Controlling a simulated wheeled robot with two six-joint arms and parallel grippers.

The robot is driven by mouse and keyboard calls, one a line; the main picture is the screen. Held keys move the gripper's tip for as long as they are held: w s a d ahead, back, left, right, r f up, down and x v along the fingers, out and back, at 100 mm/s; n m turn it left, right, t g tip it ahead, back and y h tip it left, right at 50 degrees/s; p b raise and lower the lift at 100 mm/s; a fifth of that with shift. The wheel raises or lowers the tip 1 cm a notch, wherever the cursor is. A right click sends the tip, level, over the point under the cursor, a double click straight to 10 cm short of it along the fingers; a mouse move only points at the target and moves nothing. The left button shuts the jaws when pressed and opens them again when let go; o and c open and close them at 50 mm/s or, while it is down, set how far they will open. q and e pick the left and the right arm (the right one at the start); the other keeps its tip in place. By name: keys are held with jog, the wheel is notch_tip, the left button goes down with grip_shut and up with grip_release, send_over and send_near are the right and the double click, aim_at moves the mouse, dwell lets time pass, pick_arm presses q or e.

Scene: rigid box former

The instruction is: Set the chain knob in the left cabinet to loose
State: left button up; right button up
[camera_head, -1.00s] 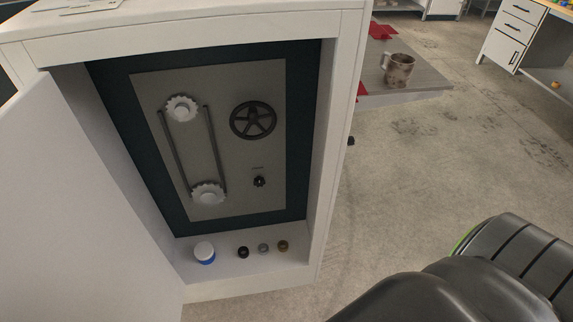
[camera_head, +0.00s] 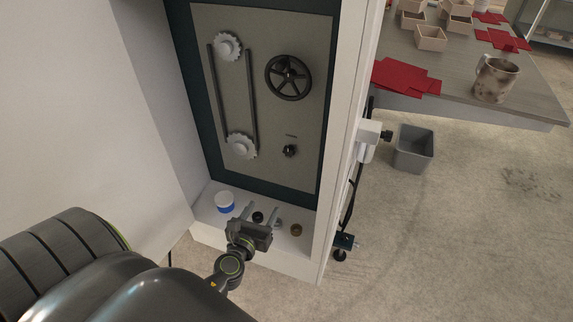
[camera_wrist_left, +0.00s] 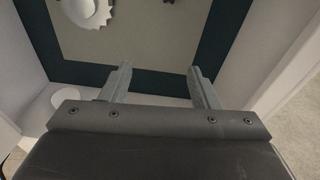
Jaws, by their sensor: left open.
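The chain knob (camera_head: 290,151) is a small black knob low on the grey panel (camera_head: 262,160) inside the open cabinet, under a small label too small to read. A chain (camera_head: 252,95) runs between two pale sprockets left of it, and a black handwheel (camera_head: 289,77) sits above it. My left gripper (camera_head: 262,214) is open and empty at the cabinet's front, below the knob and apart from it. In the left wrist view its two fingers (camera_wrist_left: 158,80) point toward the panel's lower edge. My right gripper is out of view.
The cabinet floor holds a white and blue tub (camera_head: 225,201) and small round pieces, including a brown one (camera_head: 296,230). The open door (camera_head: 75,110) bounds the left, the cabinet's side post (camera_head: 345,130) the right. A grey bin (camera_head: 413,149) stands on the floor.

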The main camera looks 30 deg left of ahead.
pick_arm(q)
notch_tip(320, 180, up, 4)
jog(key=r+m+t, duration=0.1)
jog(key=m+t, duration=0.1)
jog(key=m, duration=0.1)
send_near(288, 153)
jog(key=x, duration=0.7)
jog(key=shift+w+a, duration=0.1)
jog(key=shift+w, duration=0.4)
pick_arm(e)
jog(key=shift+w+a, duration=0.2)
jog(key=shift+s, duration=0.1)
pick_arm(q)
jog(key=shift+c, duration=0.6)
jog(key=c, duration=0.8)
jog(key=shift+c, duration=0.2)
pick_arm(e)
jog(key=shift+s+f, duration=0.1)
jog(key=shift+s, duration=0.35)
